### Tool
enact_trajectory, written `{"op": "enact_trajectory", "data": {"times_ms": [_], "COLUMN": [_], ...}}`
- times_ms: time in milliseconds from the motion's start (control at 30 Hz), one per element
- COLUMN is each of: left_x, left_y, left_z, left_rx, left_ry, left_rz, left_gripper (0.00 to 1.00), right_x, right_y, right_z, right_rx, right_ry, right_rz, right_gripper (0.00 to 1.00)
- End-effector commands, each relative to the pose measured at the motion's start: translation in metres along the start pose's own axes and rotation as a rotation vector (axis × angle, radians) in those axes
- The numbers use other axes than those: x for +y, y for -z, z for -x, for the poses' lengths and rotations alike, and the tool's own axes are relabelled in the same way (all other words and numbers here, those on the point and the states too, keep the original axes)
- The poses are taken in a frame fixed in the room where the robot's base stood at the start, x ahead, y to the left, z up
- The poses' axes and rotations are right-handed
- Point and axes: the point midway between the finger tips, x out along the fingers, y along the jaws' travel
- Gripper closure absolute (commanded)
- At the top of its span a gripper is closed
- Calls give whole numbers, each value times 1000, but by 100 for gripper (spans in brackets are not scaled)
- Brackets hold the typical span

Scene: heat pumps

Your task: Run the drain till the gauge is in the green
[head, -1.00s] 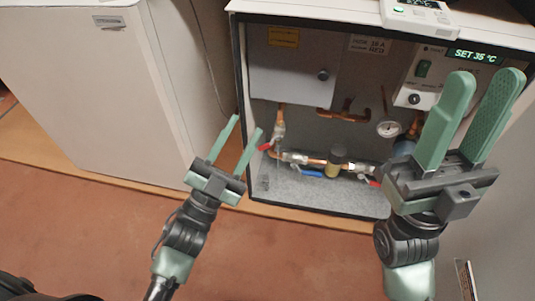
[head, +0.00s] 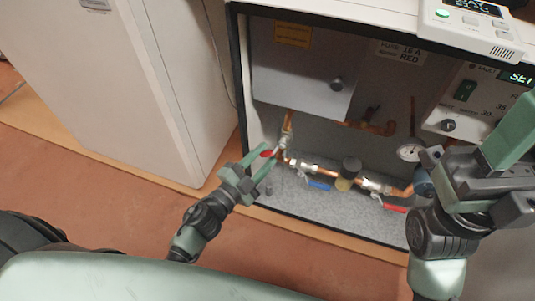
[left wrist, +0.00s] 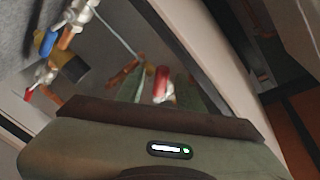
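A red drain valve handle (head: 267,153) sits on the copper pipework at the left of the open cabinet. My left gripper (head: 269,162) is at this handle, with its green fingers apart. In the left wrist view the red handle (left wrist: 162,82) shows between the two fingers (left wrist: 160,92); I cannot tell if they touch it. The round white gauge (head: 409,152) is at the right of the cabinet; its needle is too small to read. My right gripper (head: 515,135) is at the right edge, partly cut off, in front of the control box.
The open cabinet (head: 237,80) holds copper pipes, a blue-handled valve (head: 319,186), another red-handled valve (head: 394,208) and a brass fitting (head: 346,178). A white controller (head: 470,30) lies on the cabinet top. A white unit (head: 120,90) stands at the left. The floor in front is clear.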

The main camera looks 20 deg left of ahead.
Motion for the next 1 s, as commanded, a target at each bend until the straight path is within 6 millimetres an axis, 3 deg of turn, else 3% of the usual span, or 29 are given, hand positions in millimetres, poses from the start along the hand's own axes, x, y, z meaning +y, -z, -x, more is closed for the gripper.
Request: {"op": "enact_trajectory", "data": {"times_ms": [133,433,567,933,1000], "left_x": [0,0,0,-3,-5], "left_y": [0,0,0,2,3], "left_z": [-13,-15,-15,-15,-14], "left_rx": [1,0,0,-6,-11], "left_ry": [0,0,0,-8,-14], "left_rz": [-1,0,0,-28,-52], "left_gripper": [63,63,99,100,100], "right_x": [0,0,0,0,1], "right_y": [0,0,0,2,0], "right_z": [-1,-2,-2,-8,-1], "right_rx": [6,9,9,15,-18], "right_ry": [3,5,5,2,-10], "right_rz": [1,1,1,0,-2], "right_gripper": [64,64,64,64,64]}}
